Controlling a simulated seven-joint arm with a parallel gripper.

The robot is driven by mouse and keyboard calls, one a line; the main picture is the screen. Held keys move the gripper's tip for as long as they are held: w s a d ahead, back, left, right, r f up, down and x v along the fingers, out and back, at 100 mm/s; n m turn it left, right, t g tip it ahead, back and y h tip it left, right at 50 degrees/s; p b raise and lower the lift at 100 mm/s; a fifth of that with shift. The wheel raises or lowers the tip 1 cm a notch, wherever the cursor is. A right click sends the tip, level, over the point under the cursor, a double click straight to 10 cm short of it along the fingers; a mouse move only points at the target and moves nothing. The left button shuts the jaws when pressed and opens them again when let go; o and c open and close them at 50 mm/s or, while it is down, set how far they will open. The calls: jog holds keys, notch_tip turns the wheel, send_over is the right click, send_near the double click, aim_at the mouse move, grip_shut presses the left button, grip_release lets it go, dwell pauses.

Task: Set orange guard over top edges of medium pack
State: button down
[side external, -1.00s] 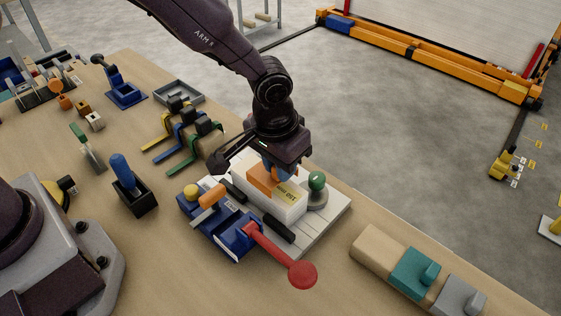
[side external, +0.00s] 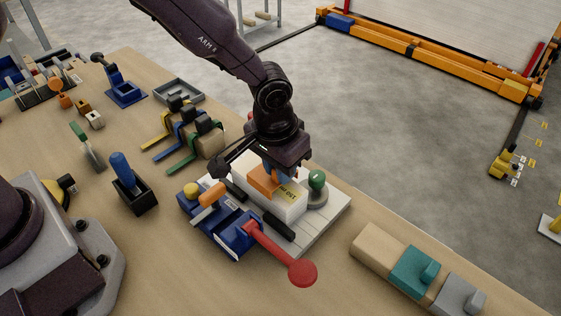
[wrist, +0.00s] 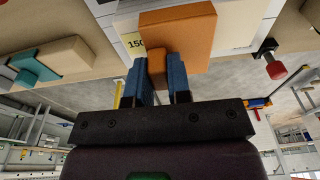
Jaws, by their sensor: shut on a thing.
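The orange guard (side external: 262,182) is an angled piece with a small grip tab (wrist: 157,66). My gripper (wrist: 157,82) is shut on this tab with its two blue fingers; in the side view my gripper (side external: 273,173) is at the top of the pack. The pack (side external: 286,208) is a white block with a yellow label on a pale board. The guard is at the pack's upper edge, and the guard (wrist: 185,32) hides part of the pack in the wrist view. I cannot tell whether it is fully seated.
A blue clamp base (side external: 232,232) with a red ball-ended lever (side external: 302,272) stands in front of the pack. A green knob (side external: 317,180) stands close on its right. Beige, teal and grey blocks (side external: 413,272) lie at the right. Colored hooked tools (side external: 185,140) lie behind left.

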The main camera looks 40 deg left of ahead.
aim_at(271, 184)
jog(key=shift+f, duration=1.15)
jog(key=c, duration=1)
grip_release()
jog(key=r, duration=0.4)
jog(key=s+r, duration=0.1)
jog(key=r, duration=0.8)
jog(key=shift+s, duration=0.3)
jog(key=s+a+r+t, duration=0.1)
jog(key=s+a+r, duration=0.3)
jog(key=s+a, duration=0.2)
jog(key=s+a+r+t, duration=0.1)
jog(key=s+a+r, duration=0.3)
jog(key=s+a, duration=0.2)
jog(key=s+a+r+t, duration=0.2)
jog(key=s+a+r, duration=0.3)
jog(key=a, duration=0.1)
jog(key=shift+s+a, duration=0.15)
jog(key=shift+s, duration=0.25)
